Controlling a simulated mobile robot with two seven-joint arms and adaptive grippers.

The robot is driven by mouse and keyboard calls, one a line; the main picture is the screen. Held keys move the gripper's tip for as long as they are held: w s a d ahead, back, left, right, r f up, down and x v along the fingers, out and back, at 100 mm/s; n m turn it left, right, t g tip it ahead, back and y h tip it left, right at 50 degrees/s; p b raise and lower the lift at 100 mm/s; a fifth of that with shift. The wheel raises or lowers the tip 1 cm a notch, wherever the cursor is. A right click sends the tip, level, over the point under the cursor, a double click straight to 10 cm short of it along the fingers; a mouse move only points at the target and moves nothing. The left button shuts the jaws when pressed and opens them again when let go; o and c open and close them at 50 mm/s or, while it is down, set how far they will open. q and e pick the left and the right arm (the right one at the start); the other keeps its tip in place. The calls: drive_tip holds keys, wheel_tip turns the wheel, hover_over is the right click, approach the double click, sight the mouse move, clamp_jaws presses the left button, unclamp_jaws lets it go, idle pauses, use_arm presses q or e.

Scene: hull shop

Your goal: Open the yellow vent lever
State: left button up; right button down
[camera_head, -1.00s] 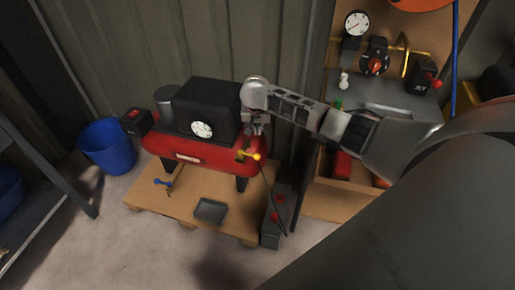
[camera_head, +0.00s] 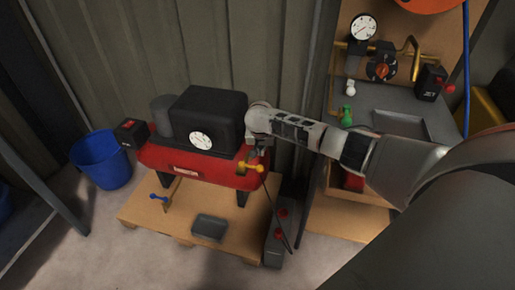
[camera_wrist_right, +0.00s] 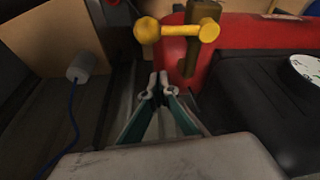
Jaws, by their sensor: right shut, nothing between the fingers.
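The yellow vent lever (camera_head: 249,167) is on the right end of the red compressor tank (camera_head: 200,166). In the right wrist view the lever (camera_wrist_right: 181,33) is a yellow bar with a round knob at its left end, crossing a brown-gold stem in front of the red tank (camera_wrist_right: 260,30). My right gripper (camera_wrist_right: 158,86) has its fingers together and empty, apart from the lever in that picture, below its knob. In the head view the right gripper (camera_head: 261,148) is just above the lever, its fingertips partly hidden. My left gripper is not in view.
The compressor stands on a wooden pallet (camera_head: 145,212) with a blue-handled valve (camera_head: 160,198) and a grey tray (camera_head: 209,227). A dark box with red knobs (camera_head: 275,248) stands at right. A blue bucket (camera_head: 101,160) is at left. A gauge panel (camera_head: 363,27) is at upper right.

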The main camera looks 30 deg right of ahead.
sight(252, 167)
drive_tip(key=shift+s+a+f+p, duration=0.3)
drive_tip(key=shift+s+a, duration=0.3)
drive_tip(key=shift+s, duration=0.15)
drive_tip(key=shift+s+a+f+p, duration=0.15)
drive_tip(key=shift+s+a+p, duration=0.15)
drive_tip(key=shift+s+a, duration=0.4)
drive_tip(key=shift+s+d, duration=0.1)
